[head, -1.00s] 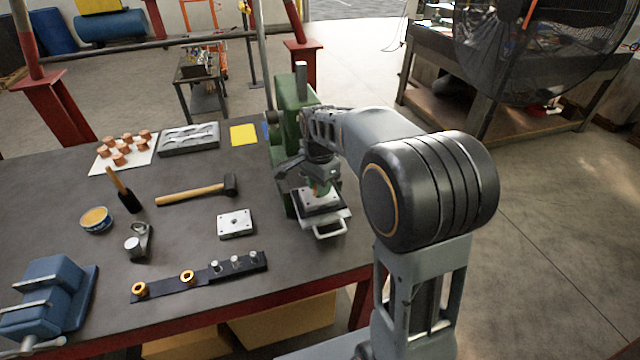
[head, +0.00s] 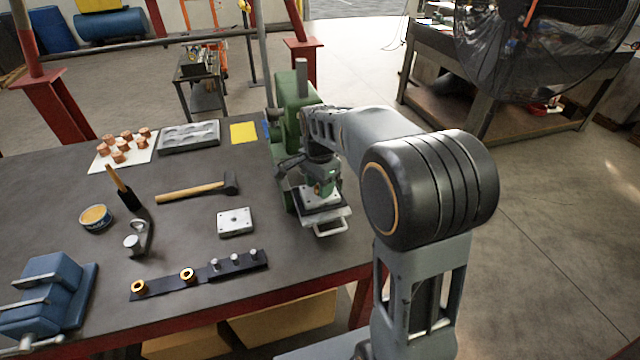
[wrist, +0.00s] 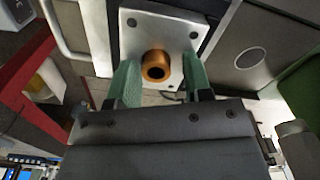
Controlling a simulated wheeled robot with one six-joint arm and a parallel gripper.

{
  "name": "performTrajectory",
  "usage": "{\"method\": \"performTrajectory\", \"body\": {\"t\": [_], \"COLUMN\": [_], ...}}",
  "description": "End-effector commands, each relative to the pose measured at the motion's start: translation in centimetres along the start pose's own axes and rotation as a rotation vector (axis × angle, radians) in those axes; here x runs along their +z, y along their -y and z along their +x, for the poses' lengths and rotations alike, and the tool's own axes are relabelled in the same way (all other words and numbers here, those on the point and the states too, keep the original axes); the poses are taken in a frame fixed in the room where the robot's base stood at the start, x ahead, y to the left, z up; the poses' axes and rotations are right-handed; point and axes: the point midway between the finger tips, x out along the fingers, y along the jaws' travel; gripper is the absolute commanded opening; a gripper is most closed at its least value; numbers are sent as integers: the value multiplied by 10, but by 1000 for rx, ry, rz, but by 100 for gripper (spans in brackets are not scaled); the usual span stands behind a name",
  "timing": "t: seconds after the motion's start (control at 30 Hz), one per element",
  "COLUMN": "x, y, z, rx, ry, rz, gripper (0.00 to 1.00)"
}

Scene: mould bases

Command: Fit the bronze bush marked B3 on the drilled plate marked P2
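A bronze bush (wrist: 156,66) shows its dark bore in the wrist view, at the middle of a pale drilled plate (wrist: 188,27) with corner holes. I cannot tell how deep it sits. The green fingers of my gripper (wrist: 160,78) stand on either side of the bush, with a visible gap at its right. In the head view my gripper (head: 325,188) is low over this plate (head: 309,201) at the green press (head: 288,100), and hides the bush. A second drilled plate (head: 236,221) lies on the table. No B3 or P2 mark is legible.
A dark strip (head: 163,289) holds two bronze rings (head: 187,275) and several silver pins (head: 235,258). A blue vice (head: 50,290), a hammer (head: 195,189), a tin (head: 95,218) and copper pieces (head: 123,145) lie left of the press.

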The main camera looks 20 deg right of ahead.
Motion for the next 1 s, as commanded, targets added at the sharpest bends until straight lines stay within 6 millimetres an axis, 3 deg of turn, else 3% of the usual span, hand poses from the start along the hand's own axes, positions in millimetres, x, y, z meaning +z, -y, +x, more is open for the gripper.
{"method": "performTrajectory", "body": {"t": [0.33, 0.47, 1.0], "x": [0, 0, 0], "y": [-3, -2, 0], "z": [4, -4, -107], "rx": [13, 11, 3], "ry": [3, 2, 0], "rz": [0, 0, 0], "gripper": [57, 57, 57]}}
